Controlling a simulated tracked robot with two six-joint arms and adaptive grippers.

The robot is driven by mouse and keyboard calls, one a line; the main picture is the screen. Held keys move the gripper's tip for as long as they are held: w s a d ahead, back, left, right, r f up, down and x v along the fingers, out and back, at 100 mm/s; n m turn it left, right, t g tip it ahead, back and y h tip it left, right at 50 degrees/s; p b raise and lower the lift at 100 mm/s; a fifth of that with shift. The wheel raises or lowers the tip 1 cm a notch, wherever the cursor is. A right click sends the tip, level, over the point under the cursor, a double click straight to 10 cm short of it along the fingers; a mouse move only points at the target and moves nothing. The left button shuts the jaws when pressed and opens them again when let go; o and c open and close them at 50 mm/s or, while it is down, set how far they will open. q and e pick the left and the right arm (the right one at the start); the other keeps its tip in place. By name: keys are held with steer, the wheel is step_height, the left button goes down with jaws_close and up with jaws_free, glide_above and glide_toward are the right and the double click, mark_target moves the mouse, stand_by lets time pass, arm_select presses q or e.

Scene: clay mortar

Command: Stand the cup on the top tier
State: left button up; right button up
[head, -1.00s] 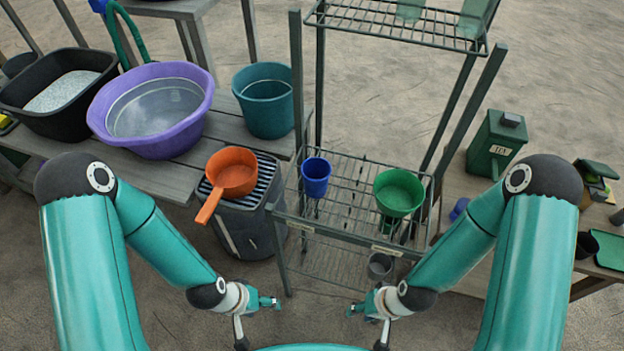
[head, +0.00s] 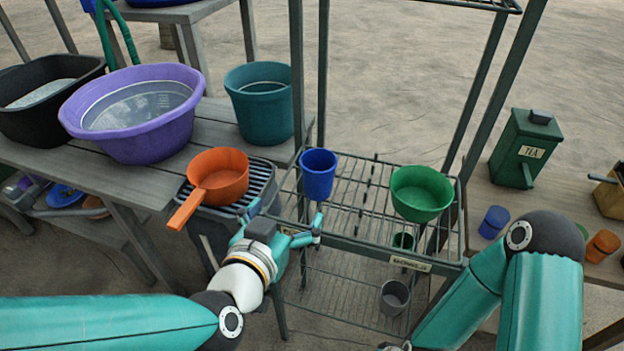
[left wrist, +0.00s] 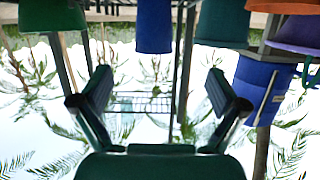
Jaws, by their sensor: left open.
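A blue cup (head: 318,174) stands upright on the left side of the rack's middle tier (head: 360,215). The rack's top tier (head: 480,4) is cut off by the upper edge of the head view. My left gripper (head: 286,216) is open and empty, just in front and to the left of the blue cup, apart from it. In the left wrist view, a blue cup-like shape (left wrist: 153,26) shows at the top, ahead of the spread fingers (left wrist: 158,92).
A green bowl (head: 421,193) stands right of the blue cup on the same tier. An orange dipper (head: 217,176) rests close to my left gripper. A grey cup (head: 394,298) sits lower in the rack. A teal bucket (head: 260,101) and purple basin (head: 134,112) stand on the left bench.

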arm_select(q)
steer(key=w+p, duration=0.2)
glide_toward(322, 167)
steer(key=shift+w+a+f, duration=0.25)
steer(key=shift+w+f, duration=0.35)
steer(key=shift+w, duration=0.15)
steer(key=x, duration=0.4)
steer(key=shift+w+d+r, duration=0.15)
steer(key=shift+w+d, duration=0.15)
steer(key=shift+d, duration=0.2)
steer(key=shift+w+d+f, duration=0.15)
steer(key=shift+w+f, duration=0.05)
steer(key=shift+w, duration=0.4)
steer(key=c, duration=1.4)
steer(key=shift+o, duration=0.2)
steer(key=shift+r, duration=0.1)
arm_select(e)
step_height(322, 167, up, 3)
steer(key=shift+r, duration=0.1)
